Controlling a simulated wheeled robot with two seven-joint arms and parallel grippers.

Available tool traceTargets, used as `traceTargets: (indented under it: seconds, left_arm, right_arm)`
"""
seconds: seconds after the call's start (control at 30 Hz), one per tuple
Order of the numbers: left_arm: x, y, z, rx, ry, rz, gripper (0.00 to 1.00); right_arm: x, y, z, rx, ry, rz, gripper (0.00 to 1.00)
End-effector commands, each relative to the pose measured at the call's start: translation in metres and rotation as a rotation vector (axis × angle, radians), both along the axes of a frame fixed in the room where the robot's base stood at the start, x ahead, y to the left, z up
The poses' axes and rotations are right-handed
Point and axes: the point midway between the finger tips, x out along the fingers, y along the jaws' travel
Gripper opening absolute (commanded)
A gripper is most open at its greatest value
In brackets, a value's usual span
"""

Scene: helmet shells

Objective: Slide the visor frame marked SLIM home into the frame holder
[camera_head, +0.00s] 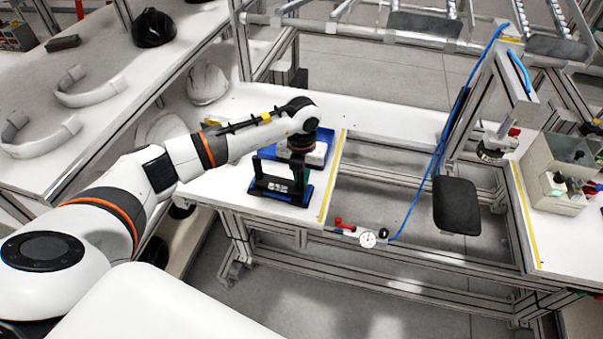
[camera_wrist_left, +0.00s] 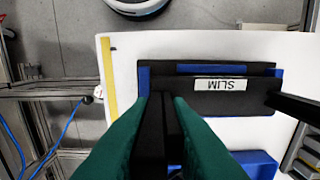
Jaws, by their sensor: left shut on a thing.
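The black visor frame (camera_head: 270,184) is at the blue frame holder (camera_head: 297,200) near the front of the white table. Its white label reads SLIM, upside down in the left wrist view (camera_wrist_left: 221,84). A black arm of the frame stands up at its left end in the head view. My left gripper (camera_head: 299,183) points down at the frame's right end. Its green fingers (camera_wrist_left: 166,98) are shut on the frame. The blue holder (camera_wrist_left: 143,80) shows around the frame's edges in the wrist view. How deep the frame sits is unclear. My right gripper is not in view.
A blue tray (camera_head: 326,126) with a pale box lies just behind the holder, close to my wrist. A yellow strip (camera_head: 333,178) marks the table edge on the right, beside an open gap. A gauge (camera_head: 367,239) hangs below. Helmet shells (camera_head: 207,83) are at the left.

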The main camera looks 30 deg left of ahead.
Motion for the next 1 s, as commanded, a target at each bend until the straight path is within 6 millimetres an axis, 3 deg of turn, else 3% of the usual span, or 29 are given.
traceTargets:
  seconds: [0.67,0.7,0.8,0.83,1.0]
  left_arm:
    - [0.000,0.000,-0.018,0.000,0.000,0.000,0.00]
    - [0.000,0.000,-0.017,0.000,0.000,0.000,0.22]
    - [0.000,0.000,-0.017,0.000,0.000,0.000,0.38]
    - [0.000,0.000,-0.017,0.000,0.000,0.000,0.42]
    - [0.000,0.000,-0.017,0.000,0.000,0.000,0.42]
  right_arm:
    - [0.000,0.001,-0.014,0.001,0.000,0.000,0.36]
    - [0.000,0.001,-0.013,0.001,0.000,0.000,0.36]
    - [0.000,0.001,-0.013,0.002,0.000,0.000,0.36]
    - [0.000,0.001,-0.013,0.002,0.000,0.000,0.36]
    - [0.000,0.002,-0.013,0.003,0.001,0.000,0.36]
